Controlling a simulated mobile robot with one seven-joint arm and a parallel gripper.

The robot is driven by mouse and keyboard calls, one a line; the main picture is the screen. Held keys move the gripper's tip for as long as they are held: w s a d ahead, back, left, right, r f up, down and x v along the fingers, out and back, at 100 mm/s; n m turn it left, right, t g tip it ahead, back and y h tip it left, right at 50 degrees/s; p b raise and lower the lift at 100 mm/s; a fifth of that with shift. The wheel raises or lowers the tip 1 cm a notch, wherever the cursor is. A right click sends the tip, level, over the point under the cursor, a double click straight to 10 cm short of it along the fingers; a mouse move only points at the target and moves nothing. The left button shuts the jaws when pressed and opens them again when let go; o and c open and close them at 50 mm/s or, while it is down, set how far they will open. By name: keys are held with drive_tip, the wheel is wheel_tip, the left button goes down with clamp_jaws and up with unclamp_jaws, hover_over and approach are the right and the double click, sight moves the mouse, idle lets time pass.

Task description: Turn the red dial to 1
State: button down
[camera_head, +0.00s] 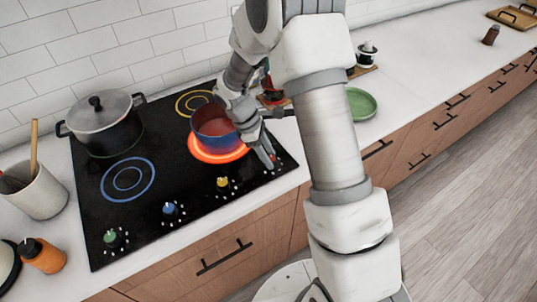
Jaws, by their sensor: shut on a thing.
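The red dial is hidden behind my fingers, at the right end of the row of dials on the black stovetop (88,190). My gripper (268,160) points down at that spot with its fingers closed around the dial's place. The dial's pointer and number marks cannot be read. The rear right burner ring (192,102) is yellow. The front right burner (226,156) glows orange-red under a blue pot (205,120) with red contents.
Yellow (222,182), blue (169,208) and green (112,237) dials line the front edge. A lidded pot (105,125) stands rear left. The blue pot's handle passes close behind my gripper. A green plate (361,104) lies right.

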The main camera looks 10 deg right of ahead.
drive_tip(key=shift+c, duration=2.2)
unclamp_jaws()
drive_tip(key=v, duration=1.7)
drive_tip(key=shift+r, duration=0.25)
